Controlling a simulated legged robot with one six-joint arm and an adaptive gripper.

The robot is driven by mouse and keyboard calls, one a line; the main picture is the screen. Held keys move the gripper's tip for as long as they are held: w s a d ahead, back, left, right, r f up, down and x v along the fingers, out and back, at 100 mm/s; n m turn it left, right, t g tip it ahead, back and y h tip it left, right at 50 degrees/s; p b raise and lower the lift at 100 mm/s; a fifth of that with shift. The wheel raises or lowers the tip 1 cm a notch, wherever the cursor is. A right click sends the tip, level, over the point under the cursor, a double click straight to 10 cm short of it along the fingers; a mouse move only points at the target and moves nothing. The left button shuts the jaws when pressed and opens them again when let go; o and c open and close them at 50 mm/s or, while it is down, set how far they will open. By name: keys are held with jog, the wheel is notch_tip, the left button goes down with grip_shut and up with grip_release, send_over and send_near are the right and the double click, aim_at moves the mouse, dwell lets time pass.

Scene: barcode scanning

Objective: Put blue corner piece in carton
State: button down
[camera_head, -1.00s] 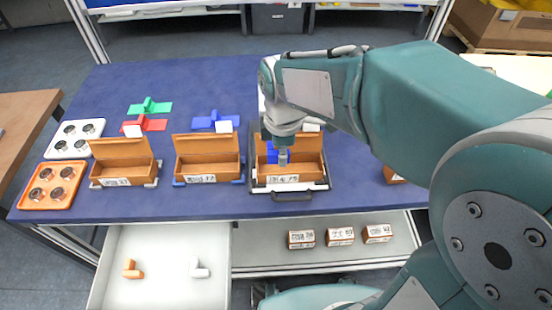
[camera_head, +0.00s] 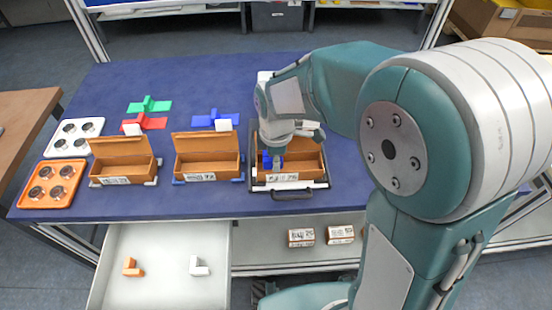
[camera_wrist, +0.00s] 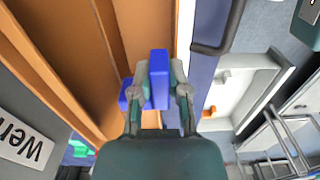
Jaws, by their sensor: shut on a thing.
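The blue corner piece (camera_head: 267,161) is held at the tip of my gripper (camera_head: 277,163), at the left part of the rightmost open brown carton (camera_head: 310,178). In the wrist view the blue corner piece (camera_wrist: 159,78) sits between the two fingers of my gripper (camera_wrist: 160,92), with its other leg out to the left. Brown carton walls (camera_wrist: 72,60) show behind it. I cannot tell whether the piece touches the carton floor. My gripper hides part of the carton's back.
Two more open cartons (camera_head: 207,171) (camera_head: 122,174) stand to the left. Green (camera_head: 149,105), red (camera_head: 147,122) and blue (camera_head: 214,119) holders lie behind them. Trays with round metal parts (camera_head: 52,185) are far left. An open drawer holds orange (camera_head: 132,268) and white (camera_head: 199,266) corner pieces.

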jog(key=shift+s+f, duration=0.1)
jog(key=shift+f, duration=0.4)
jog(key=c, duration=0.6)
grip_release()
jog(key=shift+r, duration=0.15)
notch_tip(320, 180, up, 13)
jog(key=s+d+r+m+t, duration=0.1)
jog(key=s+d+m+t, duration=0.1)
jog(key=s+d+m, duration=0.2)
jog(key=s+d+r+m+t, duration=0.1)
jog(key=s+d+m, duration=0.3)
jog(key=m, duration=0.4)
jog(key=s+d+m+t, duration=0.2)
jog(key=s+d+m, duration=0.3)
jog(key=s+m, duration=0.1)
jog(key=shift+s+r+t, duration=0.3)
jog(key=shift+s+r, duration=0.05)
jog(key=shift+r, duration=0.05)
